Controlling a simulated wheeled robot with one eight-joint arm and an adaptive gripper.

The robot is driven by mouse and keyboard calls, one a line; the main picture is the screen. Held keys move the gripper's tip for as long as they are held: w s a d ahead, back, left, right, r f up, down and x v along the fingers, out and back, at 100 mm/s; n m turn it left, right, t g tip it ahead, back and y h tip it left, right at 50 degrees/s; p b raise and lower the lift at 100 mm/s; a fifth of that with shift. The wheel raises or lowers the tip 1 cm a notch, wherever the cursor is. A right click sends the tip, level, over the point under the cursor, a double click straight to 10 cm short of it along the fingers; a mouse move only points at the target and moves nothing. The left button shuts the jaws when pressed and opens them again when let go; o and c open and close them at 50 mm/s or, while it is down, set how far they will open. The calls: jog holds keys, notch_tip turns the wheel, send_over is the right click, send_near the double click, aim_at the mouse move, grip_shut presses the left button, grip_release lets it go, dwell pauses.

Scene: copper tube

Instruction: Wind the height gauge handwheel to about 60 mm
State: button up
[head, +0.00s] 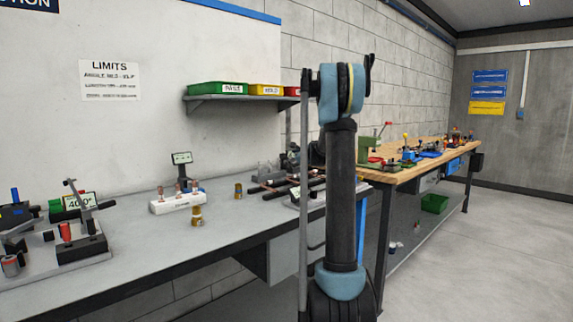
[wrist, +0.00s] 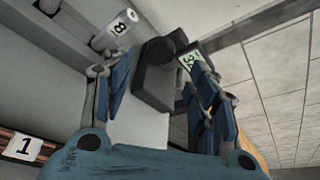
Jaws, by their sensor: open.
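In the wrist view, my gripper (wrist: 156,84) is open, with a blue finger on each side and nothing clasped between them. A dark grey block-like part (wrist: 160,76) shows beyond and between the fingertips; I cannot tell whether it belongs to the height gauge or whether a finger touches it. A small green display (wrist: 190,59) shows beside it, partly hidden by the right finger, with a "3" legible. I cannot make out the handwheel or a full height reading in either view. In the head view, my upright arm hides part of the bench, and the gripper is not clearly visible.
The grey bench (head: 130,262) carries a white block with copper-coloured pieces (head: 178,203), a small display on a stand (head: 182,159) and a fixture with a red part (head: 80,240). A shelf (head: 240,100) holds coloured bins. A wooden bench (head: 410,172) stands behind right; floor at right is clear.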

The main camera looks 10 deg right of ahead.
jog(key=shift+x, duration=3.6)
jog(key=c, duration=1.1)
